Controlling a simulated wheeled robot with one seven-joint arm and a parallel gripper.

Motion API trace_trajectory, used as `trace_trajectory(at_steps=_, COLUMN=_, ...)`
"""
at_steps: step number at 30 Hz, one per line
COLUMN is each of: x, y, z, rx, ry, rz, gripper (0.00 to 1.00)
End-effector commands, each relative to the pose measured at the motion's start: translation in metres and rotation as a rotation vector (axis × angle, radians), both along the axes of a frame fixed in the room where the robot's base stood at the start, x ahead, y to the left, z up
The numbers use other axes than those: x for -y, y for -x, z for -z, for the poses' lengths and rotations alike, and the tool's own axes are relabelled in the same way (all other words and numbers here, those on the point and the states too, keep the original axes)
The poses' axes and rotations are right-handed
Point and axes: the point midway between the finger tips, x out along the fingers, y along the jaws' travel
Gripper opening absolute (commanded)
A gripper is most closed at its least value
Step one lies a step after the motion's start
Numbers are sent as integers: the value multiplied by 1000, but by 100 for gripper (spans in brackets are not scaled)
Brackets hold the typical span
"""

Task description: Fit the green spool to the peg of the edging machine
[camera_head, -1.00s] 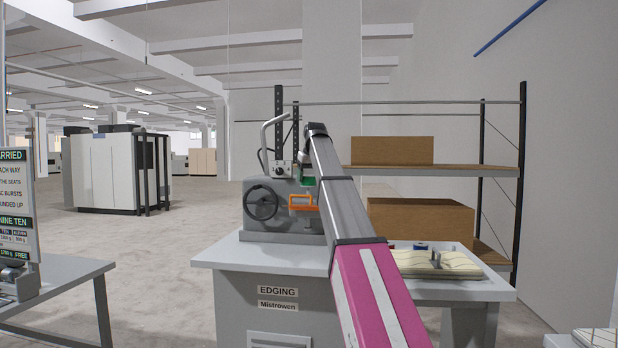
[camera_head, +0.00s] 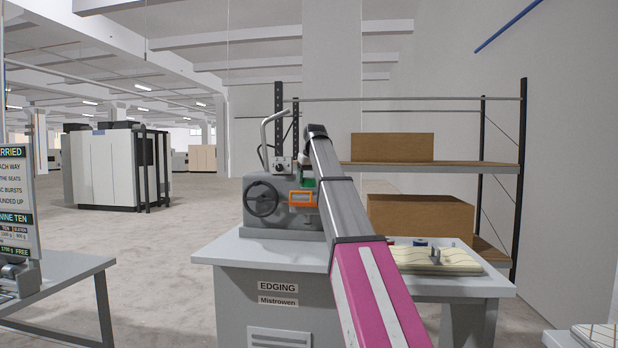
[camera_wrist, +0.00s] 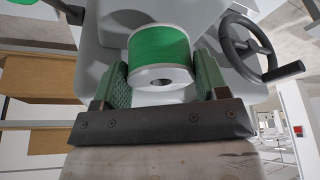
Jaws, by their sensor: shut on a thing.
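In the wrist view a green spool (camera_wrist: 160,48) with white flanges sits between the two fingers of my gripper (camera_wrist: 161,84). The fingers are shut on its sides. The spool's lower flange faces the camera and shows a dark centre hole. The edging machine (camera_head: 286,215) stands on its bench in the head view, and its grey body fills the space behind the spool in the wrist view. My gripper is close to the machine's front, mostly hidden behind my arm in the head view. I cannot make out the peg or whether the spool touches it.
A handwheel (camera_wrist: 252,48) is right of the gripper in the wrist view. An orange part (camera_head: 301,198) is on the machine's front. The bench (camera_head: 228,250) carries cream padded pieces (camera_head: 440,257) at right. A shelf with cardboard boxes (camera_head: 420,218) stands behind.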

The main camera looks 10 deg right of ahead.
Motion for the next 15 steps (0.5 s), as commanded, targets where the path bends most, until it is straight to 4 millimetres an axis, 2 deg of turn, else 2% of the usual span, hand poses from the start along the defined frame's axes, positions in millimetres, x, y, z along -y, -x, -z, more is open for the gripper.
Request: trace_trajectory(at_steps=15, x=0, y=0, z=12, rx=0, ry=0, rz=0, gripper=39)
